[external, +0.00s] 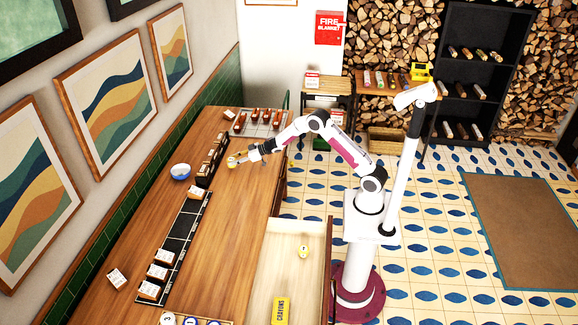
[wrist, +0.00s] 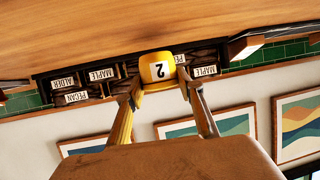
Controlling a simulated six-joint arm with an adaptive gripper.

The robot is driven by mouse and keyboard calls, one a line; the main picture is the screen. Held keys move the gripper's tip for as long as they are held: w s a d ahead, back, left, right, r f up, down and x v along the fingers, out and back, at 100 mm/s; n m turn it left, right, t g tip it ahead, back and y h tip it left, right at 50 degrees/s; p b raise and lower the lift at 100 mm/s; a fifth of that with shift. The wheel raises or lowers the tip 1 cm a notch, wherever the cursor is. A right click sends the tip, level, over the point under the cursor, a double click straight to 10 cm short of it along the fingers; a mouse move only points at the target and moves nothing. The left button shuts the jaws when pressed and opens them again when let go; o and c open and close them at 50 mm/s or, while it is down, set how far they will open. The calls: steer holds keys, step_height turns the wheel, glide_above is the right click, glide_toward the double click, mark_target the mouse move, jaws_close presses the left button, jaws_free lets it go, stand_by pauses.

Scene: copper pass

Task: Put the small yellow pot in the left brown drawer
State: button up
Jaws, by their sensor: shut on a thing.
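An open drawer (external: 262,275) with a pale inside and a brown front juts from the counter's right side.
A dark labelled strip (external: 186,222) with several white-labelled blocks runs along the counter. A tray (external: 258,124) of bottles is at the back. The counter (external: 226,235) between strip and open drawer is clear.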

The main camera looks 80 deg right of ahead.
mark_target(234, 159)
steer(key=shift+r, duration=3.55)
steer(key=shift+a, duration=0.15)
